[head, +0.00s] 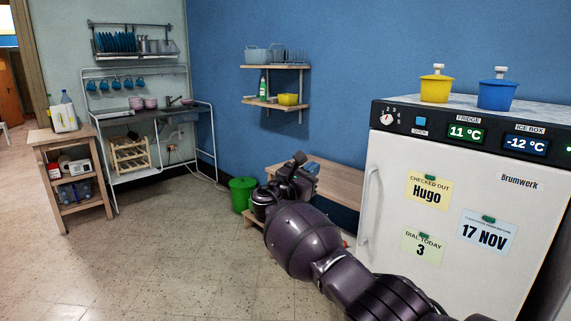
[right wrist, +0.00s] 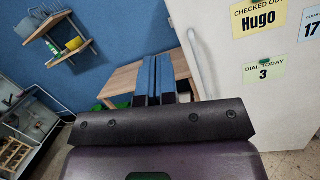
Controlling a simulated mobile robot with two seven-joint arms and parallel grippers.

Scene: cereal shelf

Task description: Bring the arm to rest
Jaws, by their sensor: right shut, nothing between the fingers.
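My right arm (head: 345,275) reaches in from the lower right of the head view, in front of the fridge's left side. My right gripper (head: 299,160) is at its far end, in front of a low wooden bench (head: 335,180). In the right wrist view the two blue-grey fingers (right wrist: 153,75) lie side by side, shut with nothing between them. They point toward the bench (right wrist: 122,82) and the blue wall. My left gripper is in neither view.
A white fridge (head: 385,190) stands close to the right of my arm, with a vertical handle (head: 369,205). Yellow (head: 436,89) and blue (head: 497,95) tubs stand on it. A green bin (head: 241,194) is beside the bench. A wooden trolley (head: 68,185) stands left. The floor (head: 165,255) between is clear.

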